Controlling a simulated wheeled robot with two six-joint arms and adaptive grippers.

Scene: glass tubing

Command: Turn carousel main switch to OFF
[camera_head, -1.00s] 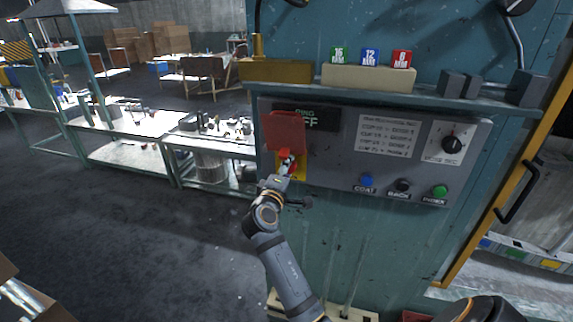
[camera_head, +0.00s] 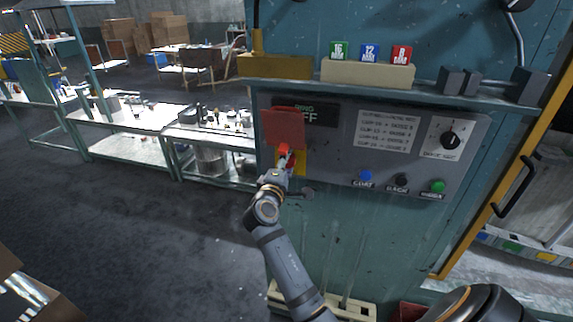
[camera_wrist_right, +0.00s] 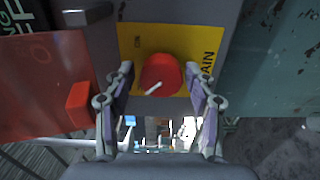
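The main switch is a round red knob (camera_wrist_right: 160,72) with a white pointer line on a yellow plate (camera_wrist_right: 198,45). In the right wrist view the pointer slants toward the lower left. "ON" and part of "MAIN" can be read on the plate. A red flap (camera_head: 283,128) with a small red tab (camera_head: 284,150) stands raised above the plate in the head view; it also shows at left in the right wrist view (camera_wrist_right: 40,88). My right gripper (camera_wrist_right: 160,82) is open, one finger on each side of the knob, with small gaps visible. In the head view my gripper hides the knob. My left gripper is not in view.
The grey panel (camera_head: 335,165) also carries a rotary dial (camera_head: 450,140) and blue, black and green buttons. A dark display (camera_head: 318,115) is partly covered by the flap. A shelf with coloured number blocks (camera_head: 370,55) juts out above. Open floor lies left.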

